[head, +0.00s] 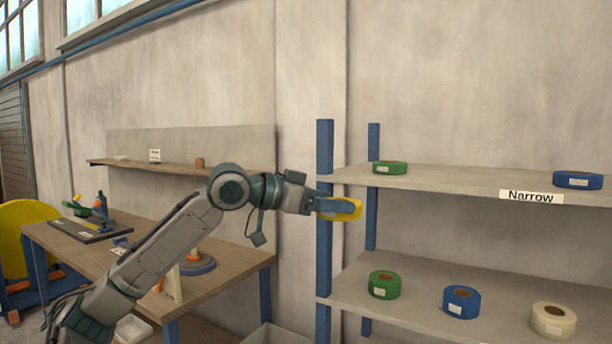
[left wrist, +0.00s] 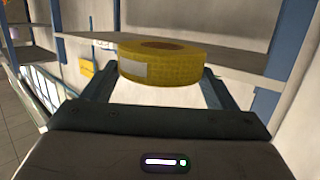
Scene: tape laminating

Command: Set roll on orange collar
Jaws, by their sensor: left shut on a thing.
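My left gripper (head: 322,206) is shut on a yellow tape roll (head: 342,210) and holds it up in front of the blue shelf post. In the left wrist view the yellow roll (left wrist: 190,66) sits between the two fingers (left wrist: 158,92), its white label facing the camera. An orange piece on a round grey base (head: 200,264) stands on the wooden workbench (head: 135,262), partly hidden behind my left arm; I cannot tell for sure whether it is the orange collar. My right gripper is not in view.
A shelf rack (head: 430,178) labelled Narrow stands at the right, with green, blue and cream rolls on its boards. A tape device on a dark board (head: 88,226) sits on the workbench. A wall shelf (head: 180,168) hangs above it. A yellow round object (head: 22,240) stands far left.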

